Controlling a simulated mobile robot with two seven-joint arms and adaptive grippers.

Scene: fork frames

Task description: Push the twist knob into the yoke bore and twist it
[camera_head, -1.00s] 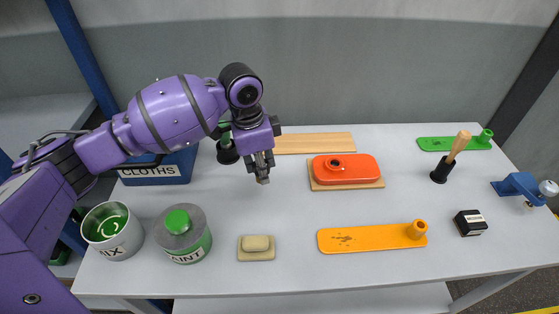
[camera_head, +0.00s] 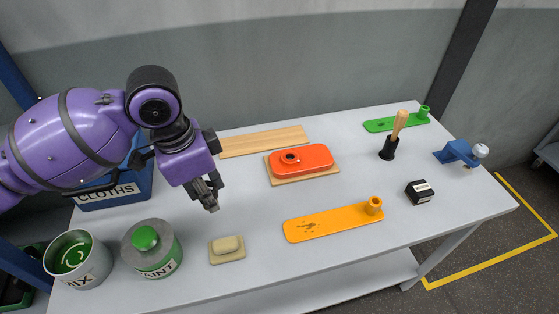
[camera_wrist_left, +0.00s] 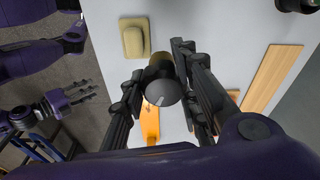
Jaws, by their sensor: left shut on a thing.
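My left gripper (camera_head: 211,204) is shut on a dark round knob. In the left wrist view, the knob (camera_wrist_left: 166,92) sits between the fingers (camera_wrist_left: 160,88), its grey face with a pale mark toward the camera. In the head view the fingers mostly hide it. The gripper is above the table, behind the soap-like block and left of the red-orange block (camera_head: 315,155), which has a dark-ringed hole (camera_head: 291,157) and lies on a wooden board. I cannot tell for sure which part is the yoke. My right gripper (camera_wrist_left: 78,94) seems to show small at the left wrist view's left edge.
An orange plate with a post (camera_head: 330,222), green plate (camera_head: 395,122), plunger-like tool (camera_head: 389,149), blue fixture (camera_head: 455,153) and black box (camera_head: 420,193) stand rightward. The paint can (camera_head: 152,262), mix bucket (camera_head: 84,268), cloths bin (camera_head: 110,195) and soap-like block (camera_head: 227,252) are leftward and in front.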

